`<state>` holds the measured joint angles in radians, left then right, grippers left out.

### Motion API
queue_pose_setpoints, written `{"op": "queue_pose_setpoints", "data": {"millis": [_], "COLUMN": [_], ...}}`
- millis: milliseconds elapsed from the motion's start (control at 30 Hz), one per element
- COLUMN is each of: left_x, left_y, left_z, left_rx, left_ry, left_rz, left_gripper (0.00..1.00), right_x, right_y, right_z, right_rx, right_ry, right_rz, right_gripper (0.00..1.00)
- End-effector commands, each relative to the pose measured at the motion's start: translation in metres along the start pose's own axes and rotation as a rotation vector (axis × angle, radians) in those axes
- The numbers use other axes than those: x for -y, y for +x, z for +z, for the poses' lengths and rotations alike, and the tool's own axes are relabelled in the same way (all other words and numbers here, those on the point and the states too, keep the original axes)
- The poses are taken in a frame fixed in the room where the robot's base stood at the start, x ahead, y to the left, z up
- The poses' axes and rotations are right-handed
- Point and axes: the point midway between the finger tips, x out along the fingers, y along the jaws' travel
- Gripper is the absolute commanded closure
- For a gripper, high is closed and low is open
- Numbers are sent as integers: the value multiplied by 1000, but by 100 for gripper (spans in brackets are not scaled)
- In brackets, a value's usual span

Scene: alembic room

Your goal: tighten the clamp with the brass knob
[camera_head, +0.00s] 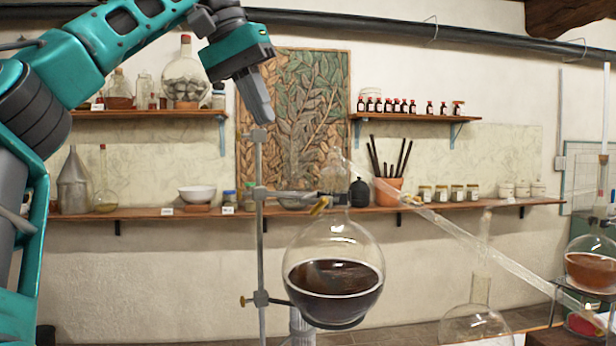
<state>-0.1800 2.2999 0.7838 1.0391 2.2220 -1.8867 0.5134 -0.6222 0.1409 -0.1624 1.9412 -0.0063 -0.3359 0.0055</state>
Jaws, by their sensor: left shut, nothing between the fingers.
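My left gripper (262,116) points down from the upper left, its fingers shut and empty. Its tips are just above the top of a grey stand rod (260,235). A clamp (290,195) reaches right from the rod to the neck of a round glass flask (334,262) holding dark brown liquid. A brass knob (319,206) sits on this clamp beside the neck, below and right of my fingertips and apart from them. A second small brass knob (244,301) shows at the lower holder on the rod, under the flask. My right gripper is out of view.
A sloping glass tube (470,245) runs from the flask neck down to the right. Another flask (478,322) stands low, and one with amber liquid (590,268) is at the right edge. Wall shelves (440,207) with jars lie behind. The space left of the rod is clear.

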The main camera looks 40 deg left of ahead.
Motion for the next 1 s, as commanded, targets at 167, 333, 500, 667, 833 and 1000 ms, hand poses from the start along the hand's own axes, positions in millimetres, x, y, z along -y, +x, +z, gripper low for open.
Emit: {"op": "queue_pose_setpoints", "data": {"millis": [167, 333, 500, 667, 833, 1000], "left_x": [-16, -15, -14, -13, -22, -31], "left_y": [-1, 17, 51, 86, 112, 126], "left_z": [1, 1, 2, 1, 5, 8], "left_rx": [-4, -2, -1, -1, -3, -5], "left_ry": [26, 26, 28, 26, 28, 26], "left_rz": [-19, -18, -16, -17, -19, -17], "left_gripper": [100, 100, 100, 100, 100, 100], "right_x": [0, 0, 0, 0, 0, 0], "right_y": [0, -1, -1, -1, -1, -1], "right_z": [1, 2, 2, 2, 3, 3], "right_rx": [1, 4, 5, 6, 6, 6], "right_ry": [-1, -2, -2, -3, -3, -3], "right_rz": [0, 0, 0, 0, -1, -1], "right_gripper": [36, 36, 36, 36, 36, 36]}}
